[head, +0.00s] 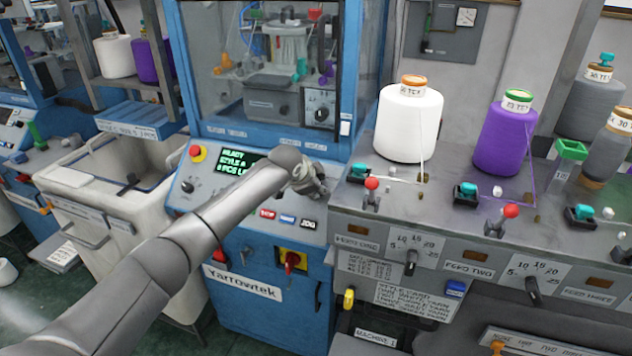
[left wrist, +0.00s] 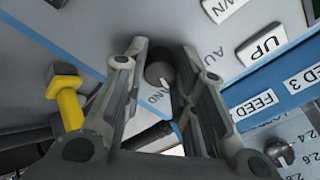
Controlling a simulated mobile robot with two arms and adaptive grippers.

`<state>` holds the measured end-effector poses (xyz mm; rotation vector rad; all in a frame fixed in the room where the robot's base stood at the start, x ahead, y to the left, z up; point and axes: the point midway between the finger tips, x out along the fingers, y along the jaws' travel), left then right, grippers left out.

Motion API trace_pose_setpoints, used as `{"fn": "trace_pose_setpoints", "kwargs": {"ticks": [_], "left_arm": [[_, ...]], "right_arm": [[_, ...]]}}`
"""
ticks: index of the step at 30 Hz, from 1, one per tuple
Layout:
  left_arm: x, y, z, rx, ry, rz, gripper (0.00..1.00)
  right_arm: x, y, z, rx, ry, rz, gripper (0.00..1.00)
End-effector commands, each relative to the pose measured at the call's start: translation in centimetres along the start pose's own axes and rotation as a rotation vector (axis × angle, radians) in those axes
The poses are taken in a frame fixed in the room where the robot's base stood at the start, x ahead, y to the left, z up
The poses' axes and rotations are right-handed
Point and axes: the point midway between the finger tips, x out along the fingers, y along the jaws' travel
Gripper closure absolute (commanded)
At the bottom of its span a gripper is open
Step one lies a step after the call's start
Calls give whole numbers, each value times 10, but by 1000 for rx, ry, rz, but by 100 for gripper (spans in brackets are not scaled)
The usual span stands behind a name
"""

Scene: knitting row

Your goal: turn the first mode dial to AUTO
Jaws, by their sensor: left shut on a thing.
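My left gripper (head: 309,180) reaches the right part of the blue Yarrowtek machine's sloped panel in the head view. In the left wrist view my left gripper (left wrist: 161,52) has its two fingers on either side of a dark round mode dial (left wrist: 158,69), shut on it. Partly covered lettering beside the dial begins "AU" (left wrist: 208,60), and letters ending in "AND" (left wrist: 155,98) show between the fingers. The gripper and arm hide the dial in the head view. My right gripper is not in view.
White buttons (left wrist: 262,42) and a yellow lever (left wrist: 66,97) are near the fingers in the left wrist view. A red emergency button (head: 198,153) and a green-lit display (head: 236,162) sit left on the panel. White (head: 407,124) and purple (head: 505,140) yarn cones stand right.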

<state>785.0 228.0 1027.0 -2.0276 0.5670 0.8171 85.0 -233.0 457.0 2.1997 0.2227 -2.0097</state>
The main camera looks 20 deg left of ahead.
Motion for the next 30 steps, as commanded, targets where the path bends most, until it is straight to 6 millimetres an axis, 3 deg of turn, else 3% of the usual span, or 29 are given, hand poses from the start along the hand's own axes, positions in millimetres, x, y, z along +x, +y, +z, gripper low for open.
{"fn": "trace_pose_setpoints", "kwargs": {"ticks": [15, 30], "left_arm": [[-2, 1, -3, -480, -18, -46, 98], [-1, 1, -3, -790, -28, -81, 98]], "right_arm": [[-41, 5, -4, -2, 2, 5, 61], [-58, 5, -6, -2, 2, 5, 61]]}}
